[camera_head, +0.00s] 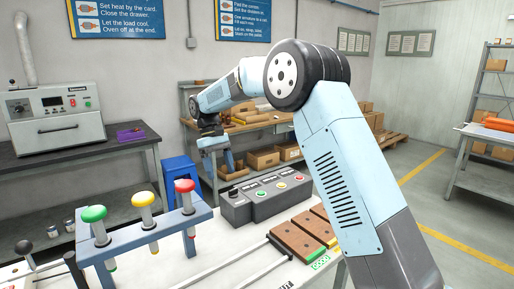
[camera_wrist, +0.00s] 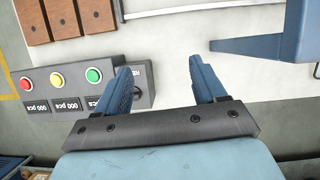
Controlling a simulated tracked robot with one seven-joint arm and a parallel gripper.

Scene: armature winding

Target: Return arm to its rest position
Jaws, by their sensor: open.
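My gripper (camera_wrist: 160,85) is open in the wrist view, its two blue fingers apart with nothing between them. Below it lie the white bench top (camera_wrist: 175,50) and, to the left, a grey control box (camera_wrist: 80,88) with red, yellow and green buttons. In the head view my light blue arm rises from the lower right, bends at a black joint and reaches left and away. The gripper end (camera_head: 215,145) hangs above and behind the control box (camera_head: 265,196), small in that view.
A blue rack (camera_head: 150,232) with green, yellow and red knobbed plungers stands at the left of the bench; its blue end shows near the gripper (camera_wrist: 262,47). Brown blocks (camera_head: 297,240) lie at the right. An oven (camera_head: 55,117) stands on a table behind.

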